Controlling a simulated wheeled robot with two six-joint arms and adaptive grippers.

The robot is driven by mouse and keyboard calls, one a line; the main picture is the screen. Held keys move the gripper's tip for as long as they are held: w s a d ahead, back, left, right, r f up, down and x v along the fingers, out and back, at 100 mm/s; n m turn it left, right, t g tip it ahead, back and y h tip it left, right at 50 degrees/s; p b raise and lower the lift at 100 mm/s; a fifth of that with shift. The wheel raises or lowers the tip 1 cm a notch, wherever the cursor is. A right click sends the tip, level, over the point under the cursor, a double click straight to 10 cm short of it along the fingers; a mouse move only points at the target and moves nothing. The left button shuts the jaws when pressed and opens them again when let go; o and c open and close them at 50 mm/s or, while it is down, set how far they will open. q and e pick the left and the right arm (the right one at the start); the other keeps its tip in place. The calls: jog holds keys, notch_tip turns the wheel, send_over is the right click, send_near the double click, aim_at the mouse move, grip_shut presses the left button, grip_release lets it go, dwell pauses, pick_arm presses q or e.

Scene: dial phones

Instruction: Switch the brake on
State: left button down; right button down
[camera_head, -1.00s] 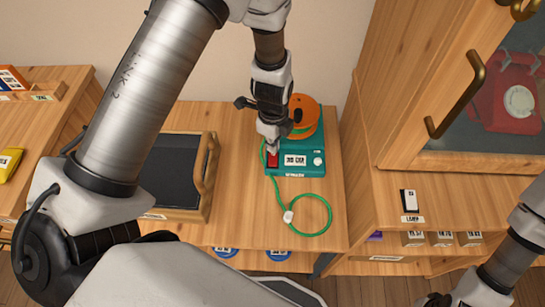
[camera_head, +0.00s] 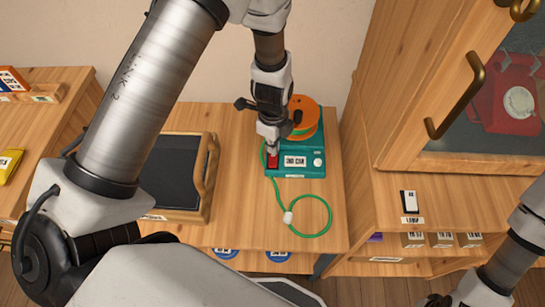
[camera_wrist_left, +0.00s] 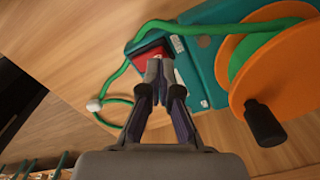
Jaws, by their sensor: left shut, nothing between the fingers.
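A teal device (camera_head: 311,145) with a red switch (camera_head: 273,161) at its front left corner stands on the wooden desk. In the left wrist view the red switch (camera_wrist_left: 151,58) shows just beyond my fingertips. My left gripper (camera_head: 271,149) is shut and empty, pointing down at the switch. Its tips (camera_wrist_left: 157,66) overlap the switch's edge in the picture; I cannot tell whether they touch it. The tips hide part of the switch, so its tilt is unclear.
An orange spool (camera_wrist_left: 228,62) with a black handle (camera_wrist_left: 265,124) is on the device, close to my gripper. A green cord (camera_head: 316,234) loops on the desk. A dark wooden-framed tray (camera_head: 168,172) stands left. A glass-doored cabinet (camera_head: 425,90) stands right. My right arm shows at lower right.

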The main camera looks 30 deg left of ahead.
pick_arm(q)
jog(key=shift+f+b, duration=0.95)
jog(key=shift+f, duration=0.25)
dwell(0.5)
notch_tip(320, 180, up, 7)
jog(key=p, duration=0.5)
jog(key=shift+r, duration=0.1)
dwell(0.5)
